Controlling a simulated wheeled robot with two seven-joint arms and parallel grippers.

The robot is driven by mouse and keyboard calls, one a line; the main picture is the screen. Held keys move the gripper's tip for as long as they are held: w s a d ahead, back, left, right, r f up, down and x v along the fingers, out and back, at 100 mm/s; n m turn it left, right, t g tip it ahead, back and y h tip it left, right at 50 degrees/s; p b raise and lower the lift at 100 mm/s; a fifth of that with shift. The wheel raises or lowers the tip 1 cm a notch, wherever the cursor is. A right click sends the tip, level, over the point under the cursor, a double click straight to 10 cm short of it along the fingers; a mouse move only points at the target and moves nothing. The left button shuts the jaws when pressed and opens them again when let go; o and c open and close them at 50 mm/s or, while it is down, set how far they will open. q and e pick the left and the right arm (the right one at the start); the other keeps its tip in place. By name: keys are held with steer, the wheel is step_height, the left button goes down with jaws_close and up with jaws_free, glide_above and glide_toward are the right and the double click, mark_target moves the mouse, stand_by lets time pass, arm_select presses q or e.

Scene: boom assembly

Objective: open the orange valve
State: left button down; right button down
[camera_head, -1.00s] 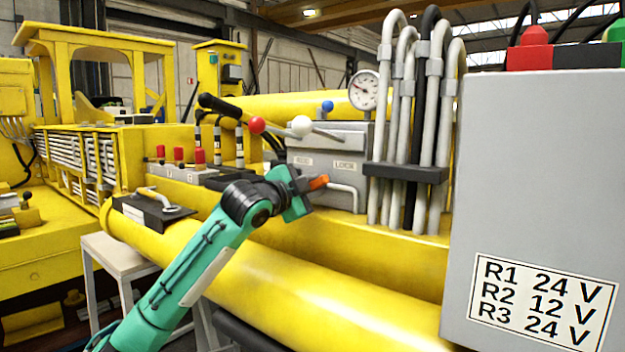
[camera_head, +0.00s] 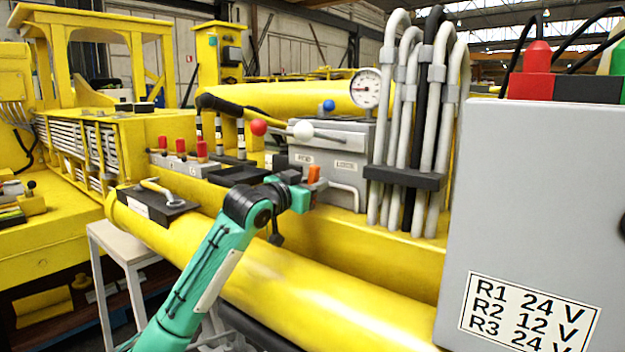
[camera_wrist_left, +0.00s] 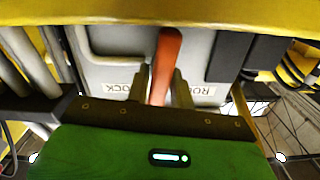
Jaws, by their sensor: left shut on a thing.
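The orange valve handle (camera_head: 314,175) shows at the front of the grey valve block (camera_head: 345,138), below its labels. It now points up in the head view. In the left wrist view the orange handle (camera_wrist_left: 166,62) runs between my two fingers. My left gripper (camera_head: 303,182) is shut on the handle; it also shows in the left wrist view (camera_wrist_left: 160,85). The labels on the block (camera_wrist_left: 115,88) appear upside down in the wrist view, one on either side of the handle. My right gripper is not in view.
A grey cabinet (camera_head: 545,200) stands close on the right. Grey and black pipes (camera_head: 420,130) rise right of the block beside a pressure gauge (camera_head: 366,88). A yellow tube (camera_head: 290,285) runs below my arm.

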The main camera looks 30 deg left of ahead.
arm_select(q)
steer(key=shift+n, duration=0.5)
steer(key=shift+f+n+p, duration=0.1)
steer(key=shift+n+p, duration=0.2)
steer(key=shift+p, duration=0.1)
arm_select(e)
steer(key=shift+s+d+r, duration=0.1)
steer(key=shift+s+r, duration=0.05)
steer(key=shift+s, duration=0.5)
arm_select(q)
steer(key=c, duration=2.2)
jaws_free()
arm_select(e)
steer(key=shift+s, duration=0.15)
arm_select(q)
steer(key=c, duration=1.3)
jaws_free()
